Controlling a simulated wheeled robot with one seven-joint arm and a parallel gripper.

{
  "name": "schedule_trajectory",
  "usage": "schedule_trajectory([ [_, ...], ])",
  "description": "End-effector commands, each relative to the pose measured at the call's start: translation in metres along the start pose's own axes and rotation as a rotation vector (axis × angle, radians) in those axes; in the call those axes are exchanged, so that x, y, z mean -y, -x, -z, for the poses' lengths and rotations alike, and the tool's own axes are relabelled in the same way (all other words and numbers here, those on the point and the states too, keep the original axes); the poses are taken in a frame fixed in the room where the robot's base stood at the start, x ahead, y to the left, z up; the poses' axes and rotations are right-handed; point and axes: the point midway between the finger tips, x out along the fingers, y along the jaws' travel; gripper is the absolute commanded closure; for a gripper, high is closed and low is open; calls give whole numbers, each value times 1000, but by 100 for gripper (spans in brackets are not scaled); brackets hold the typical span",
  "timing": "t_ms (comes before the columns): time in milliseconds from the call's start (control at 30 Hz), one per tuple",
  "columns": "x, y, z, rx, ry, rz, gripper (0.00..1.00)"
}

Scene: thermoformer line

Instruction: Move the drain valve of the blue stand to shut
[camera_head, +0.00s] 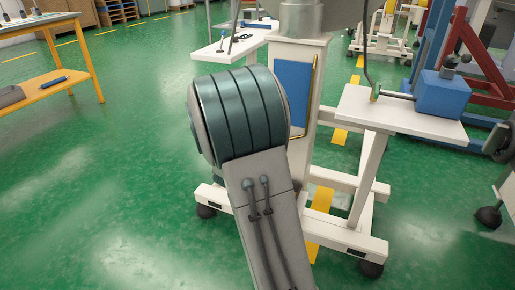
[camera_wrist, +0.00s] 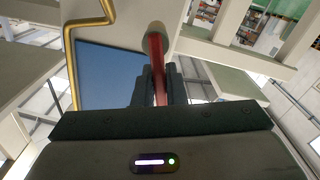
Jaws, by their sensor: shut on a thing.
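The stand is a white frame with a blue panel (camera_head: 293,97) on its column, standing in front of me in the head view. The blue panel also shows in the wrist view (camera_wrist: 105,75). The red lever of the drain valve (camera_wrist: 157,68) runs from a pale round end at the column down between my fingers. My gripper (camera_wrist: 159,88) is shut on this lever, with one dark finger on each side. In the head view my own arm hides the gripper and the valve. I cannot tell whether the valve is open or shut.
A white side shelf (camera_head: 400,112) carries a blue box (camera_head: 442,93). The stand's feet spread over the floor. Green floor at left is free.

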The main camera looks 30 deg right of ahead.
Motion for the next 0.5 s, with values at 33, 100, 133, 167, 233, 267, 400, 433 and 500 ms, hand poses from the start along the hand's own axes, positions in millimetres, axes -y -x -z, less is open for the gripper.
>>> schedule_trajectory([
  [33, 0, 0, -3, 4, -12, 0, 100],
  [100, -1, 0, -2, 4, -18, 1, 100],
  [133, -1, 0, -2, 5, -18, 1, 100],
  [167, -1, 0, -2, 5, -18, 1, 100],
  [233, -1, 0, -2, 5, -17, 1, 100],
  [267, -1, 0, -2, 5, -17, 1, 100],
  [400, -1, 0, -3, 4, -38, 0, 100],
  [433, -2, 0, -4, 4, -54, 0, 100],
  [500, -4, 0, -6, 4, -103, -1, 100],
])
